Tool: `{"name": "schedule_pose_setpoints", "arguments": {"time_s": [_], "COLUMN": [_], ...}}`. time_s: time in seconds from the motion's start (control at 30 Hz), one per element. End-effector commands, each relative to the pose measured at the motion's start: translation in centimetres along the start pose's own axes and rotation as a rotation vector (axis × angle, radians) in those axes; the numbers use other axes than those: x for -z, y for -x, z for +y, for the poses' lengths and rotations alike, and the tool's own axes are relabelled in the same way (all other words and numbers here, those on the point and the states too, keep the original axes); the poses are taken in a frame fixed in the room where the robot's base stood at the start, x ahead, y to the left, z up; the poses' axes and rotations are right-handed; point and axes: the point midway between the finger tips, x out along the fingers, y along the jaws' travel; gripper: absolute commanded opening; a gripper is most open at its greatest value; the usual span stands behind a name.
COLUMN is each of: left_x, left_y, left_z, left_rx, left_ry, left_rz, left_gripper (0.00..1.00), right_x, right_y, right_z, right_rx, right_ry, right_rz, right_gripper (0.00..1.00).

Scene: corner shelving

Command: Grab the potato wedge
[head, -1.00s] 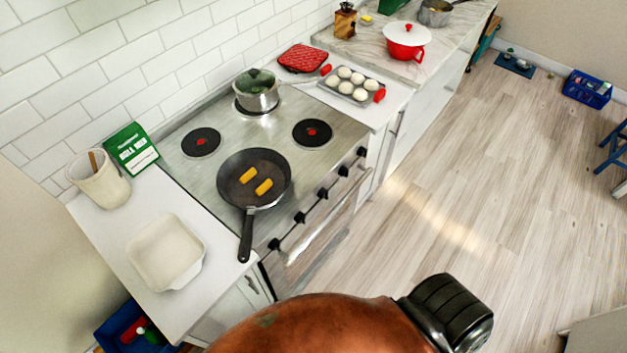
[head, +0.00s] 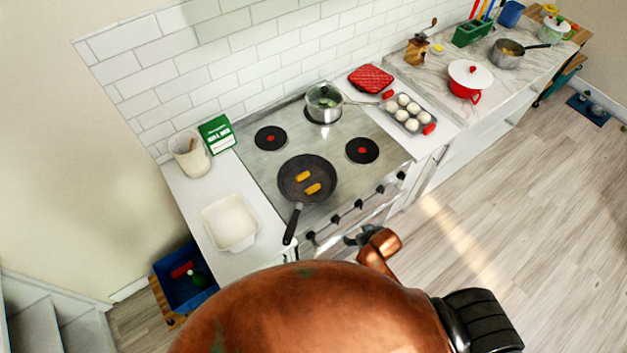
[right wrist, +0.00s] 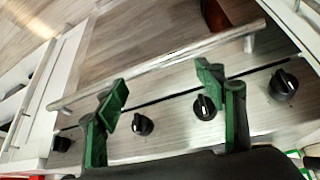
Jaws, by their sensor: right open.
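Two yellow potato wedges, one upper (head: 303,176) and one lower (head: 313,188), lie apart from each other in a black frying pan (head: 291,190) on the stove's front left burner. The pan's handle points toward the front edge. My right gripper (head: 364,235) shows small and partly hidden by my copper-coloured body, at the stove's front. In the right wrist view its green fingers (right wrist: 162,84) are spread and empty before the stove's knobs and oven handle. The wedges are not in the wrist view. My left gripper is not in view.
A lidded pot (head: 325,105) stands on a back burner. A white baking dish (head: 230,222) is on the left counter, and a tray of white round items (head: 408,113) on the right. The oven handle (right wrist: 160,62) and knobs (right wrist: 143,124) are close to my fingers.

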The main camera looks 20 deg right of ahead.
Motion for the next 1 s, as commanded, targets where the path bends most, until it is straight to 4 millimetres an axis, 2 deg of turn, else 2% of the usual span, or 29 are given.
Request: {"name": "schedule_pose_setpoints", "arguments": {"time_s": [0.03,0.1,0.2,0.27,0.4,0.6,0.73,1.0], "left_x": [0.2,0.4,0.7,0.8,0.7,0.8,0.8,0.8], "left_y": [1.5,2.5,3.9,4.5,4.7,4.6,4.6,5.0], "left_z": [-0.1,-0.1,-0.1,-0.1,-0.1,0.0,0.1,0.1], "left_rx": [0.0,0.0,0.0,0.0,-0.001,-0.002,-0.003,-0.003], "left_ry": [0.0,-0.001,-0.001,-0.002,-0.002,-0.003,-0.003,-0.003], "left_rz": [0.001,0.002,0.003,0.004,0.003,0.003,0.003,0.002], "left_gripper": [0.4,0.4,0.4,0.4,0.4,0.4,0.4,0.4], "right_x": [2.3,4.6,8.5,11.2,14.9,18.5,19.9,20.8], "right_y": [2.8,5.5,8.8,10.0,9.5,7.8,6.9,4.5], "right_z": [-0.4,-0.9,-2.2,-3.3,-5.5,-7.1,-7.4,-8.0], "right_rx": [0.006,0.015,0.036,0.055,0.097,0.137,0.152,0.159], "right_ry": [0.007,0.014,0.036,0.058,0.095,0.133,0.146,0.146], "right_rz": [0.022,0.048,0.099,0.138,0.201,0.259,0.279,0.285], "right_gripper": [0.64,0.64,0.64,0.64,0.64,0.64,0.64,0.64]}}
